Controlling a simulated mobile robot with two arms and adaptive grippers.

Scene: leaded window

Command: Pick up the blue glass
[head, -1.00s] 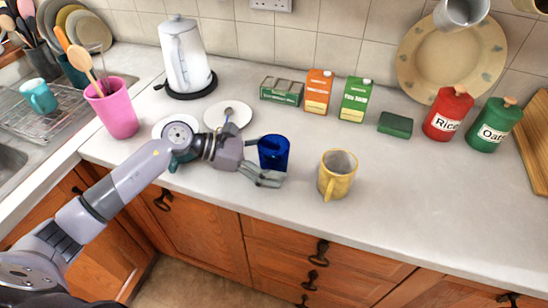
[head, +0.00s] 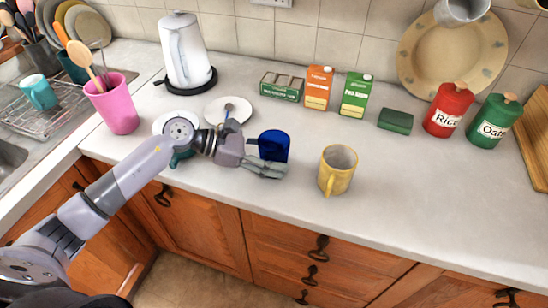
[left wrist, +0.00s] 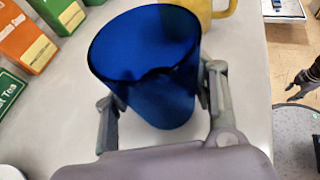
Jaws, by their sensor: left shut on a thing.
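The blue glass (head: 274,145) stands upright near the front of the counter in the head view, its lower part hidden by my gripper. My left gripper (head: 268,157) comes in from the left, low on the glass, with a finger on either side of it. In the left wrist view the blue glass (left wrist: 150,65) fills the space between the two fingers of my left gripper (left wrist: 162,100), which is shut on it. I cannot tell whether the glass is clear of the counter.
A yellow mug (head: 337,171) stands just right of the glass. Behind are a small plate (head: 215,112), a white kettle (head: 187,60), a green box (head: 281,86), and orange (head: 318,88) and green cartons (head: 356,95). A pink cup (head: 117,110) stands left.

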